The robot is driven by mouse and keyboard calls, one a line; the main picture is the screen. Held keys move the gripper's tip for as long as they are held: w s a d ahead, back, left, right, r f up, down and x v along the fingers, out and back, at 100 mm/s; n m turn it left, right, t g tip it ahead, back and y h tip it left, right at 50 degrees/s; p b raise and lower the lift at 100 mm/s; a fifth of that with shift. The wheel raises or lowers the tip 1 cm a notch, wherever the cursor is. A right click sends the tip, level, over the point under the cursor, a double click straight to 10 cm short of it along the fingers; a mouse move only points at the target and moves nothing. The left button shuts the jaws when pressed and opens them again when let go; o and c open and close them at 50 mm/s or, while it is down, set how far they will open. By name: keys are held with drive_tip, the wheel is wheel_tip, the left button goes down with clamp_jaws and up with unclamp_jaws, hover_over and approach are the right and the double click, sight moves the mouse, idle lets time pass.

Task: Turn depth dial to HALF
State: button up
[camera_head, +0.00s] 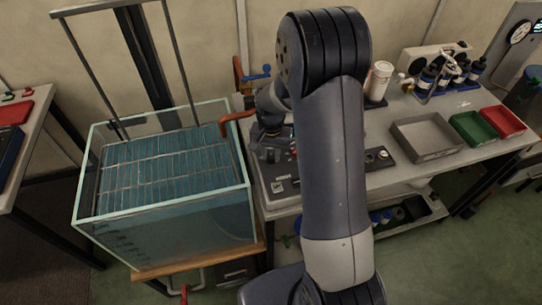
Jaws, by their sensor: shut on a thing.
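A dark control panel (283,172) lies along the front of the workbench, with small switches and pale labels too small to read. My gripper (270,146) is small and dark in this view, low over the panel's left part. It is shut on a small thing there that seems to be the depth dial. The fingertips and the dial's pointer cannot be made out, so its setting cannot be read. A round pale knob (383,155) shows at the panel's right end, apart from my gripper. My arm hides the panel's middle.
A glass water tank (165,243) with a blue gridded top and an upright frame stands left of the panel. A grey tray (427,138), green bin (472,128) and red bin (503,121) sit to the right.

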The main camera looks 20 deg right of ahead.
sight(271, 156)
drive_tip(key=n+b, duration=0.2)
drive_tip(key=n, duration=0.4)
drive_tip(key=n+b, duration=0.1)
drive_tip(key=n, duration=0.5)
drive_tip(key=shift+n+b, duration=0.3)
idle(0.3)
drive_tip(key=o, duration=1)
wheel_tip(271, 156, up, 11)
drive_tip(key=shift+f, duration=0.15)
